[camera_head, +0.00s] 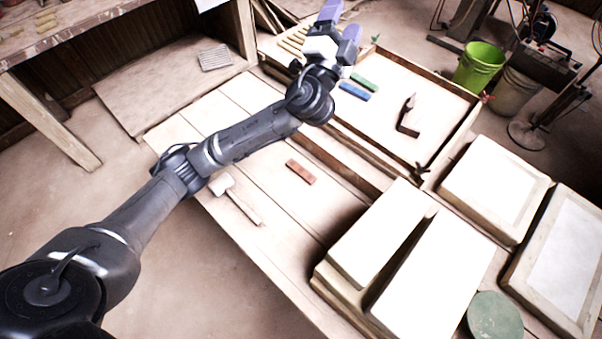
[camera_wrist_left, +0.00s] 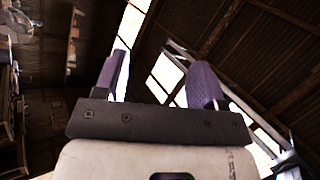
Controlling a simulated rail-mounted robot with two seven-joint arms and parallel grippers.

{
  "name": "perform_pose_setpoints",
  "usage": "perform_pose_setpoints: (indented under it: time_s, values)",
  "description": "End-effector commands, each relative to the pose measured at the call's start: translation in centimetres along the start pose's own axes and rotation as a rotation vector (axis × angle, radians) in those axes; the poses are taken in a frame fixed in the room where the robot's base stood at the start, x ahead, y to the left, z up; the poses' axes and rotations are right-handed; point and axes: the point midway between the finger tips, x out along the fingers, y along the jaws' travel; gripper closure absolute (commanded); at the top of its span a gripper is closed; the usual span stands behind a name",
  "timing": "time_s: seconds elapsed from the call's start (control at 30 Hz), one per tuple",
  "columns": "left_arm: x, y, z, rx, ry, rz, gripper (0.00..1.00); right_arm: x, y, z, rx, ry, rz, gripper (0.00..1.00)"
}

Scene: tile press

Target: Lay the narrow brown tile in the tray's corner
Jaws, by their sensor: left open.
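The narrow brown tile (camera_head: 301,171) lies flat on the wooden table, outside the tray, in the head view. The tray (camera_head: 461,132) is a wide, pale, shallow box with a raised wooden rim; my left arm hides part of its near left side. My left gripper (camera_head: 341,21) has purple fingers and is raised near the tray's far left end, well away from the brown tile. Its fingers are apart with nothing between them. In the left wrist view the left gripper (camera_wrist_left: 162,82) points up toward the roof windows. My right gripper is not seen.
A blue tile (camera_head: 354,91) and a green tile (camera_head: 364,81) lie in the tray, with a dark angled tool (camera_head: 408,117). A mallet (camera_head: 236,200) lies left of the brown tile. Pale slabs (camera_head: 405,265) stand at the table's near right.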

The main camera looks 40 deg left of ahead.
Motion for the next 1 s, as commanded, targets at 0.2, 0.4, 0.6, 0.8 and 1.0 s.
perform_pose_setpoints:
  time_s: [0.2,0.4,0.6,0.8,1.0]
  values:
    - [0.9,4.5,-2.9,0.225,0.463,0.026,0.36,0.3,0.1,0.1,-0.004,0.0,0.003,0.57]
    - [-2.5,13.6,-1.9,0.392,0.785,0.363,0.36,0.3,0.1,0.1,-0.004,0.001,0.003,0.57]
    - [-7.6,21.9,3.1,0.516,0.905,0.87,0.36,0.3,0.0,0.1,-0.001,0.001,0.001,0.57]
    - [-12.6,25.6,10.9,0.607,0.751,1.423,0.36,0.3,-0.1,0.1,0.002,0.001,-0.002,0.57]
    - [-16.9,24.7,16.7,0.647,0.397,1.855,0.36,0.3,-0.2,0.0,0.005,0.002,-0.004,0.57]
